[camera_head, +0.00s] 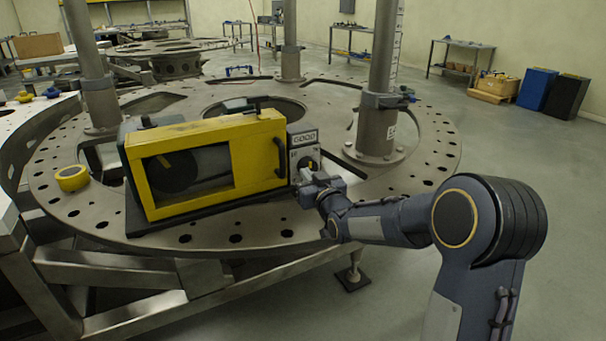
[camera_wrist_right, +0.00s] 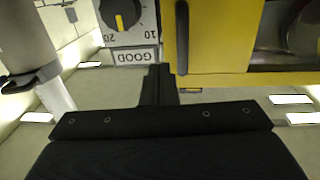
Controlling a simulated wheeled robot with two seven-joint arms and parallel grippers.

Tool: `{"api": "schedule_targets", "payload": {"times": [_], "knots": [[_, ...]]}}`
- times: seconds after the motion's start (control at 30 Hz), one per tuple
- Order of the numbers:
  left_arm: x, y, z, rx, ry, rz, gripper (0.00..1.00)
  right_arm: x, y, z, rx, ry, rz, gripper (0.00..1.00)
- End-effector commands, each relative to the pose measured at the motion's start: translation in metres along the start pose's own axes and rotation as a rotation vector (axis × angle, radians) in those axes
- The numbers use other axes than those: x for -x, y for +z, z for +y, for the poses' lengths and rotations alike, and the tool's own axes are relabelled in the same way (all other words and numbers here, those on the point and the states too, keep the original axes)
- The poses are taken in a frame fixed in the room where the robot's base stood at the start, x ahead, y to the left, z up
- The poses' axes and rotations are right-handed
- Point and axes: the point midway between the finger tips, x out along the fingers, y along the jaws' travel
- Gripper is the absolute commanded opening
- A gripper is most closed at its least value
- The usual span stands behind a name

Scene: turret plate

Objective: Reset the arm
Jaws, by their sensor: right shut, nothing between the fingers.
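My right arm comes in from the lower right in the head view. Its gripper (camera_head: 306,188) is at the right end of a yellow-framed box (camera_head: 207,128), just below a grey panel labelled GOOD (camera_head: 303,139). In the right wrist view the picture is upside down. There the shut fingers (camera_wrist_right: 158,82) show empty between the yellow frame (camera_wrist_right: 215,35) and the panel with its black dial (camera_wrist_right: 120,14) and yellow pointer. I cannot tell whether the fingers touch the panel. My left gripper is not in view.
The box sits on a round steel plate (camera_head: 100,205) with many holes. Steel posts (camera_head: 378,95) rise from it. A yellow tape roll (camera_head: 72,178) lies at the plate's left. Open floor (camera_head: 520,150) lies to the right, with bins (camera_head: 537,88) beyond.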

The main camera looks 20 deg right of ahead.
Motion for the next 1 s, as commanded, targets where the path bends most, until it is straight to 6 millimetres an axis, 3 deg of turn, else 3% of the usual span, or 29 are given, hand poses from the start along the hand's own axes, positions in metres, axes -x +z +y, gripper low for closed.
{"api": "schedule_targets", "payload": {"times": [0.3, 0.63, 0.73, 0.87, 1.0], "knots": [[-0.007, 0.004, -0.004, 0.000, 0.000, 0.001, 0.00, 0.051, 0.000, 0.005, 0.000, 0.001, 0.002, 0.00], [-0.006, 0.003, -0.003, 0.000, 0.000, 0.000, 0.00, 0.065, -0.003, 0.006, -0.005, 0.002, -0.009, 0.00], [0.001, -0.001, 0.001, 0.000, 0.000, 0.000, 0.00, 0.080, -0.012, 0.009, -0.037, 0.012, -0.070, 0.00], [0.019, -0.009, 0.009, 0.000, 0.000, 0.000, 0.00, 0.131, -0.024, 0.005, -0.128, 0.016, -0.258, 0.00], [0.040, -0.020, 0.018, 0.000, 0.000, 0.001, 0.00, 0.217, -0.023, -0.020, -0.243, -0.023, -0.534, 0.00]]}}
